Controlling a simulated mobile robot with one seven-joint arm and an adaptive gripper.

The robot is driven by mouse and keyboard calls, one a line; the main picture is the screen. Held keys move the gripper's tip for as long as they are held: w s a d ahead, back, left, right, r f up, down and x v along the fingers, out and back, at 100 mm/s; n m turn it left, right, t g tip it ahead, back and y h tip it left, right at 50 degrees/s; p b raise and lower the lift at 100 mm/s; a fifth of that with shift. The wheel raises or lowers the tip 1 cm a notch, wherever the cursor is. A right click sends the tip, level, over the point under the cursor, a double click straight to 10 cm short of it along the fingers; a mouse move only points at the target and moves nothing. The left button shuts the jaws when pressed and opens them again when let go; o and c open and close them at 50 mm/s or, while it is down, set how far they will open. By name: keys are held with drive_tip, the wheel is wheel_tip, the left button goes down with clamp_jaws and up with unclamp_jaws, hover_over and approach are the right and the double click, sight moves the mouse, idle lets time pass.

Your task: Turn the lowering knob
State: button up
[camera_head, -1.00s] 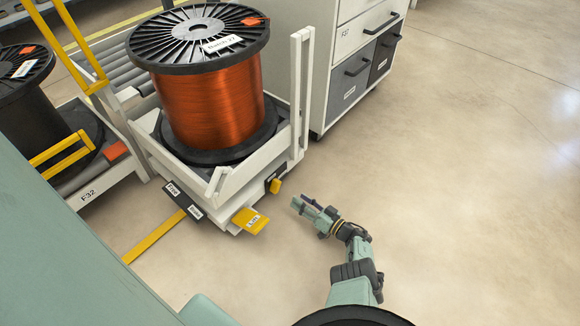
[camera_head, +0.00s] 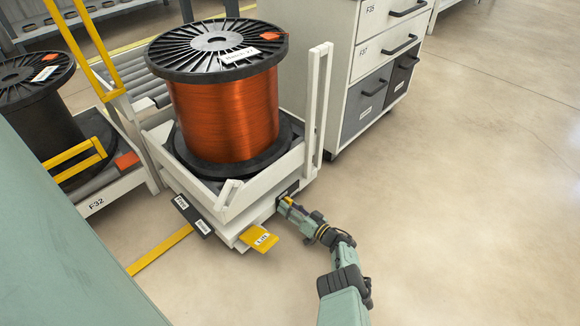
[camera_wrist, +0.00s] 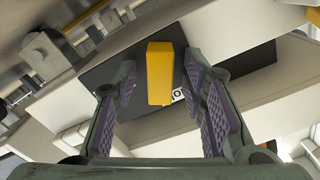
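The yellow lowering knob (camera_wrist: 160,72) sticks out from a dark plate (camera_wrist: 108,62) on the white cart. In the wrist view it stands between the two fingers of my gripper (camera_wrist: 159,88), with a gap on each side. The fingers are open. A small white label by the knob is partly hidden, and I cannot read it. In the head view my gripper (camera_head: 286,205) is at the cart's near right side, and only a bit of yellow shows between the fingers.
The white cart (camera_head: 238,204) carries a large copper wire spool (camera_head: 225,115). A yellow lift pedal (camera_head: 259,237) juts out low, left of my gripper. A dark labelled plate (camera_head: 190,214) is further left. A drawer cabinet (camera_head: 345,70) stands behind. The floor at right is clear.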

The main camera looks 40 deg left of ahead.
clamp_jaws()
idle(0.5)
